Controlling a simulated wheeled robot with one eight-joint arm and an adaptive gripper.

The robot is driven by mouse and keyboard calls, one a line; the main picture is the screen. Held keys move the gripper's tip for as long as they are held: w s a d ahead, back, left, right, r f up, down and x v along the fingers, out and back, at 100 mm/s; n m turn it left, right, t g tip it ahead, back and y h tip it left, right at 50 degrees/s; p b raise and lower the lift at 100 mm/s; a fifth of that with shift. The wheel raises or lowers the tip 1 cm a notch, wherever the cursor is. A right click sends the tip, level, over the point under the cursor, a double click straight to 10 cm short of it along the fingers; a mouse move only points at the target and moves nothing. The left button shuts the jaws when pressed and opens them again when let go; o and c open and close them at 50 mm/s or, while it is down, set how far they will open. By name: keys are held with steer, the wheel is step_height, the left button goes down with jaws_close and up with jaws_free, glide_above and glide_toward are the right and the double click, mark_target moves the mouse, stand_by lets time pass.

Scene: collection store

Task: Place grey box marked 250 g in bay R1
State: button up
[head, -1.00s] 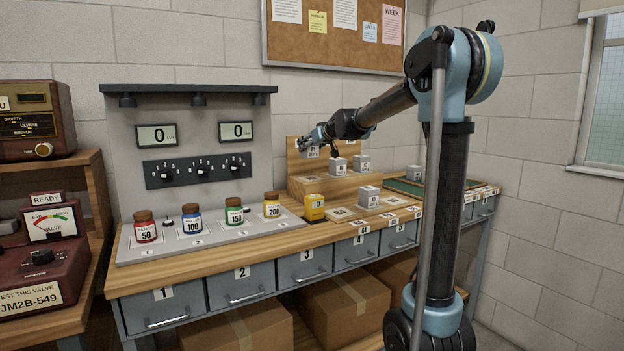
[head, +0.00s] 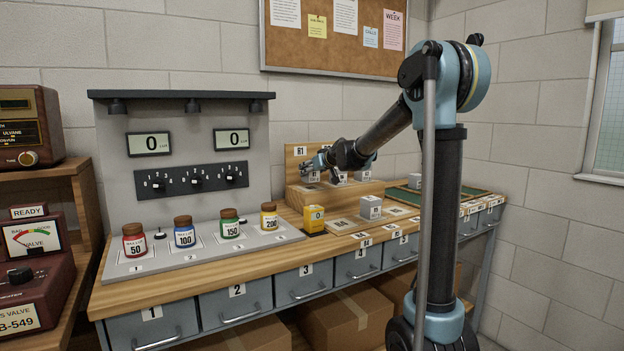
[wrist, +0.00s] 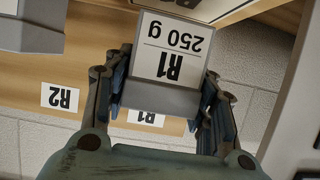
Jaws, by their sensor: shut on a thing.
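The grey box marked R1 and 250 g (wrist: 168,60) is between the fingers of my gripper (wrist: 162,95) in the wrist view, its label upside down in the picture. The bay label R1 (wrist: 146,118) shows just beside the box on the wooden rack, and the R2 label (wrist: 60,97) is to its left. In the head view my gripper (head: 314,171) is low over the left end of the rack's upper step, below the R1 sign (head: 300,151). The held box (head: 312,178) is partly covered there. I cannot tell whether it touches the step.
Another grey box (head: 363,175) stands to the right on the upper step. One grey box (head: 370,207) stands on the lower level. A yellow block (head: 314,219) is in front of the rack.

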step_height(320, 180, down, 2)
steer(key=shift+f, duration=0.25)
steer(key=o, duration=1.2)
steer(key=shift+v, duration=6)
steer(key=s+d+f+g+h, duration=0.1)
steer(key=s+d+f, duration=0.2)
steer(key=s, duration=0.3)
steer(key=s+d+f+m+g, duration=0.1)
steer(key=s+d+f, duration=0.1)
steer(key=s+f, duration=0.2)
steer(key=s+d+f+g+h, duration=0.1)
steer(key=s+d+f, duration=0.2)
steer(key=s, duration=0.6)
steer(key=shift+s+d+f+m+g+h, duration=0.1)
steer(key=shift+d+f+m+g+h, duration=0.1)
steer(key=shift+f, duration=0.2)
steer(key=shift+s+d+f+m+g+h, duration=0.1)
steer(key=shift+d+f+m+g, duration=0.1)
steer(key=shift+f, duration=0.2)
steer(key=s+d+f+m+g+h, duration=0.1)
steer(key=s+d+f, duration=0.3)
steer(key=s, duration=0.4)
steer(key=s+d+f+m+g+h, duration=0.2)
steer(key=s+d+f, duration=0.2)
steer(key=s+f, duration=0.3)
steer(key=s+d+f+m+g+h, duration=0.2)
steer(key=s+d+f, duration=0.3)
steer(key=s, duration=0.4)
steer(key=shift+s+f, duration=0.25)
steer(key=shift+f, duration=0.45)
